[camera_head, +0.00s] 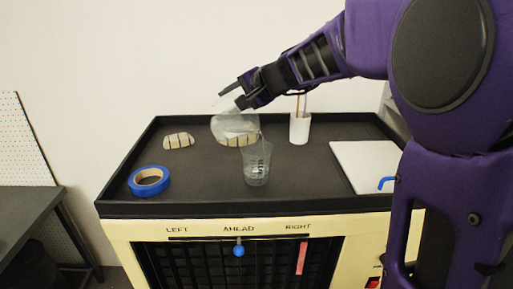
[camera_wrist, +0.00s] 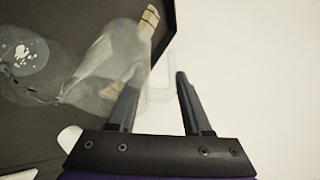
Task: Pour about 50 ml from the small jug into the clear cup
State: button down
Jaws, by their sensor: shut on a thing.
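The small jug (camera_head: 232,124) is clear and hangs above the tray's middle, behind and left of the clear cup. It looks tilted, with its mouth toward the cup. My gripper (camera_head: 230,99) is shut on its handle. In the wrist view the jug (camera_wrist: 112,58) lies left of my gripper (camera_wrist: 158,88), with its faint handle between the fingers. The clear cup (camera_head: 257,167) stands upright on the tray and bears markings; it also shows in the wrist view (camera_wrist: 25,62), near the jug's mouth. I cannot make out a stream or the liquid levels.
The black rimmed tray (camera_head: 205,185) holds a blue tape roll (camera_head: 149,181), a striped block (camera_head: 178,141), another block (camera_head: 238,142) behind the jug, a white holder with sticks (camera_head: 300,128) and a white board (camera_head: 368,162). The tray's front middle is clear.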

jog(key=shift+w+a, duration=0.2)
jog(key=shift+a, duration=0.05)
jog(key=shift+w+a+r, duration=0.1)
jog(key=shift+w+a, duration=0.3)
jog(key=shift+a, duration=0.2)
jog(key=shift+a+r+y, duration=0.1)
jog(key=shift+r+y, duration=0.05)
jog(key=shift+y, duration=0.15)
dwell(1.5)
jog(key=shift+s+b, duration=0.1)
jog(key=shift+b, duration=0.25)
dwell(0.7)
jog(key=shift+a+r+p, duration=0.1)
jog(key=shift+r+p, duration=0.2)
jog(key=shift+p, duration=0.4)
jog(key=shift+w+a+f+h, duration=0.3)
jog(key=shift+a+f+h, duration=0.25)
jog(key=shift+f+h, duration=0.1)
jog(key=shift+a+r+g+h, duration=0.1)
jog(key=shift+a+g+h, duration=0.1)
jog(key=shift+g+h, duration=0.1)
jog(key=shift+d, duration=0.1)
